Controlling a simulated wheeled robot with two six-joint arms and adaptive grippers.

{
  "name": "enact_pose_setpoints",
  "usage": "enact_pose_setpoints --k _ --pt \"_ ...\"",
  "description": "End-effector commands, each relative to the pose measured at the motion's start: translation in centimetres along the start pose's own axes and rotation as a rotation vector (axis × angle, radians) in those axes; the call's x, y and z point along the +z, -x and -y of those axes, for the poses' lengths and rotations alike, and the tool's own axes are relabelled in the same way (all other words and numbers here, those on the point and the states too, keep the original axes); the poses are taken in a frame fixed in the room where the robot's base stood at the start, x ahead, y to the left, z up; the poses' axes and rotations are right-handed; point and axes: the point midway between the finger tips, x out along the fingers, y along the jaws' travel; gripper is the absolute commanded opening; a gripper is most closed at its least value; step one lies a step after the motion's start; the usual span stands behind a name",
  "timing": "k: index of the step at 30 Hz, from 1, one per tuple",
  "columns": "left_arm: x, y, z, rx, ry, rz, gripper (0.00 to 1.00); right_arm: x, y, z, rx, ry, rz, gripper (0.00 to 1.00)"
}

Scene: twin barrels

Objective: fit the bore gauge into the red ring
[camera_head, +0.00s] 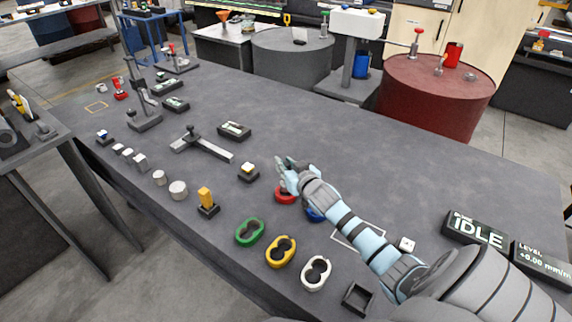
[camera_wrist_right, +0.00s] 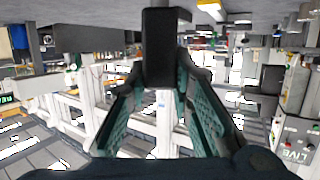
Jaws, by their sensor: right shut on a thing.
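The red ring (camera_head: 285,196) lies on the grey table, partly hidden behind and below my right gripper. My right gripper (camera_head: 287,165) is over the table at the ring's upper edge; whether it touches the ring cannot be told. In the right wrist view, its teal fingers (camera_wrist_right: 163,85) are shut on a dark upright block (camera_wrist_right: 160,45), which I take to be the bore gauge. In the head view the held thing is mostly hidden by the fingers. It does not visibly sit in the ring. My left gripper is not in view.
A blue ring (camera_head: 315,215) is partly hidden under my right arm. Green (camera_head: 250,232), yellow (camera_head: 281,251) and white (camera_head: 316,273) rings lie along the front edge. A small block on a base (camera_head: 248,172) and a caliper-like tool (camera_head: 203,146) lie left.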

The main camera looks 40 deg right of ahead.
Motion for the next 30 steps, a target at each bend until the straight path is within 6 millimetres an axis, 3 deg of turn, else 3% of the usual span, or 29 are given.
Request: enact_pose_setpoints --k 30 --pt "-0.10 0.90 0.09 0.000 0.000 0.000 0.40 -0.13 0.01 0.03 -0.001 0.000 -0.002 0.00"
